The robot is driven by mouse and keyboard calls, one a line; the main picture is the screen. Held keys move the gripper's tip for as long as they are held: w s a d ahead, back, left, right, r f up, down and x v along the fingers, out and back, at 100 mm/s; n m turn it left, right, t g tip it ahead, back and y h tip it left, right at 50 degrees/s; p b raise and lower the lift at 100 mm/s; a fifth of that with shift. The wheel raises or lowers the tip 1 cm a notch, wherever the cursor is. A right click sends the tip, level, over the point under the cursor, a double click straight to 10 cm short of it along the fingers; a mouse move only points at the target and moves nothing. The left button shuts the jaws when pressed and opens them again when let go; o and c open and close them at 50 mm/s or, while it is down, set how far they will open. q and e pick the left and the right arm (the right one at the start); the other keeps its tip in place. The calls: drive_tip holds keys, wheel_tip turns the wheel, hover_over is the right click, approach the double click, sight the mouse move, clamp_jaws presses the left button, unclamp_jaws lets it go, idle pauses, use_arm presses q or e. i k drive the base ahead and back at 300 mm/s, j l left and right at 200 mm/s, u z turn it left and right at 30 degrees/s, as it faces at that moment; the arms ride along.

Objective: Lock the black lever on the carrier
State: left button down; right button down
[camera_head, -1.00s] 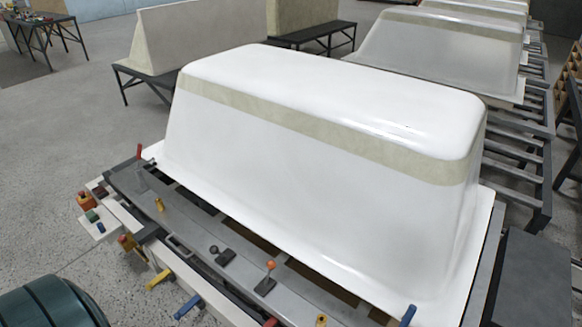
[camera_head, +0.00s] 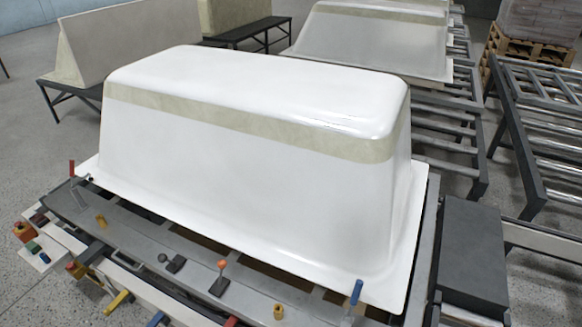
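The carrier (camera_head: 130,234) is a grey metal frame under an upturned white bathtub shell (camera_head: 250,150). A small lever with a black knob (camera_head: 162,258) stands on a dark base on the carrier's front rail. Beside it on the right is a similar lever with an orange knob (camera_head: 222,266). A red-handled lever (camera_head: 72,168) is at the carrier's left corner and a blue-handled lever (camera_head: 356,292) at its right front. Whether the black lever is locked cannot be told. Neither of my grippers is in view.
A control panel with red and green buttons (camera_head: 33,246) sits at the lower left. Yellow and blue handles line the front edge. A dark box (camera_head: 472,250) stands right of the carrier. Roller conveyors (camera_head: 540,130) and more shells (camera_head: 375,42) are behind. Grey floor is open at left.

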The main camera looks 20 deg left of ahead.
sight(162, 258)
drive_tip(key=k+j+u, duration=0.1)
drive_tip(key=u, duration=1.05)
drive_tip(key=k+j, duration=0.05)
